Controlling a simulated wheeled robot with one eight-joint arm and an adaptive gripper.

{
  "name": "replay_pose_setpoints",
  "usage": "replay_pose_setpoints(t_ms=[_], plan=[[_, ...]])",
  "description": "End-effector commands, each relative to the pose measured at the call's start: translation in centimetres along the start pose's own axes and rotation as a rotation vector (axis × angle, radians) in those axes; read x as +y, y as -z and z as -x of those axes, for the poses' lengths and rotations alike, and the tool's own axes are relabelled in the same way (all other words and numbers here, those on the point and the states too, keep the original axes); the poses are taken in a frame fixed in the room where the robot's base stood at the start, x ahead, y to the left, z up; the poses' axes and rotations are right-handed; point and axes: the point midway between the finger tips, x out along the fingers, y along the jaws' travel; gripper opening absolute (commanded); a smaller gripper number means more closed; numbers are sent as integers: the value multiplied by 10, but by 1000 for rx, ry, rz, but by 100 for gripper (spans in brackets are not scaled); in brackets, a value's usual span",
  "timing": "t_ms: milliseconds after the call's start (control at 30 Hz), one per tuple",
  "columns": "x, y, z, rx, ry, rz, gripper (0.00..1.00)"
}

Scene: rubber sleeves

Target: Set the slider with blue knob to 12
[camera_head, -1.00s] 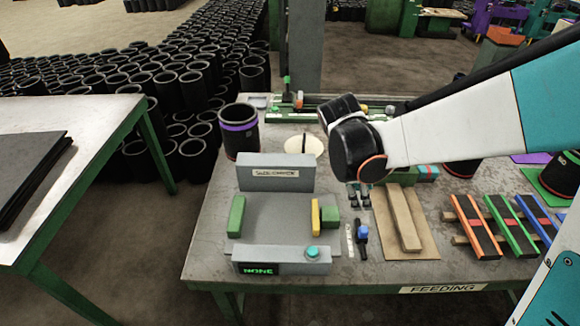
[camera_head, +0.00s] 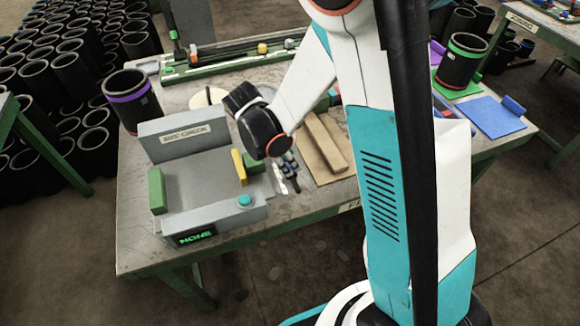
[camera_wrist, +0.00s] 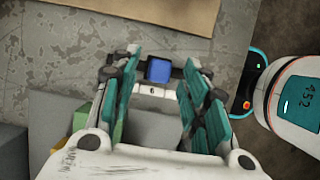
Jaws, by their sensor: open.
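The slider's blue knob (camera_wrist: 158,70) shows in the wrist view between the two fingers of my gripper (camera_wrist: 157,78). The fingers are open, with a visible gap on each side of the knob. In the head view my gripper (camera_head: 290,168) is low over the slider, right of the grey size-check station, and largely covers the knob.
The size-check station (camera_head: 190,140) has a green block (camera_head: 157,190), a yellow block (camera_head: 239,166), a turquoise button and a display reading NONE. A wooden bar (camera_head: 327,143) on a brown board lies right of the gripper. A purple-banded sleeve (camera_head: 133,98) stands at the back left.

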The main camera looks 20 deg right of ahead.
Motion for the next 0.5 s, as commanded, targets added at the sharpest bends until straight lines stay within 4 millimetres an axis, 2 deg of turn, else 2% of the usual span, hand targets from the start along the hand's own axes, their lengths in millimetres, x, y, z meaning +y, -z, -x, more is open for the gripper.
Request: replay_pose_setpoints(t_ms=[33, 200, 500], plan=[[0, 1, -9, 0, 0, -1, 42], [0, 0, -23, 0, 0, 0, 42], [0, 0, -27, 0, -1, 0, 42]])
